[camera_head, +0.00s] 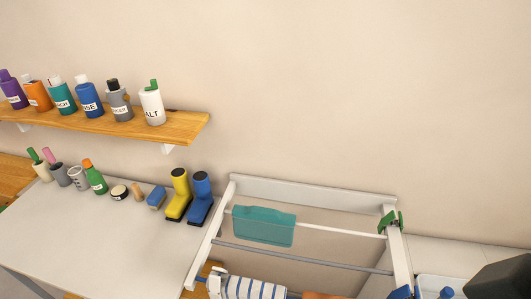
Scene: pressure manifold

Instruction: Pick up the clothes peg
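A green item that looks like a clothes peg (390,222) sits at the right end of the upper rod of a white drying rack (312,189), close to the frame's corner. Blue shapes (401,293) at the bottom edge near the rack's right side may also be pegs, but they are cut off. A dark block (500,278) fills the bottom right corner; it may be part of my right arm, and no fingers show on it. My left gripper is out of view.
A teal cloth (263,227) and a striped cloth (255,288) hang on the rack. Several bottles line a wooden shelf (185,127). A white bin (440,284) is at bottom right.

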